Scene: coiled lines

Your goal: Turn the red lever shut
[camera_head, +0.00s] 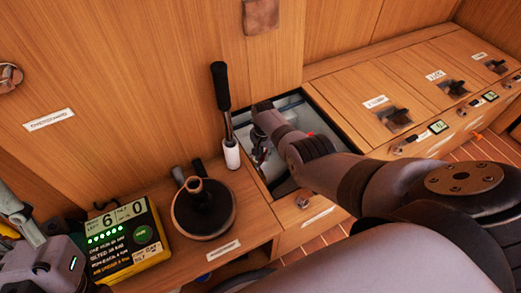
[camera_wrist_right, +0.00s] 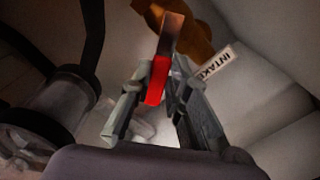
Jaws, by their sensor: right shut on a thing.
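In the right wrist view the red lever (camera_wrist_right: 157,81) stands between the fingers of my right gripper (camera_wrist_right: 152,104), which is shut on its red grip. The lever's bare metal part runs up from the grip to a bronze-coloured valve or pipe (camera_wrist_right: 196,36). A white tag reading "INTAKE" (camera_wrist_right: 212,62) is just right of the lever.
A black-handled pump lever (camera_head: 220,87) stands left of the opening. A dark round winch-like piece (camera_head: 204,212) and a yellow display box (camera_head: 128,240) are on the ledge. Closed hatches with latches (camera_head: 394,117) lie to the right. Compartment walls are close around the right gripper.

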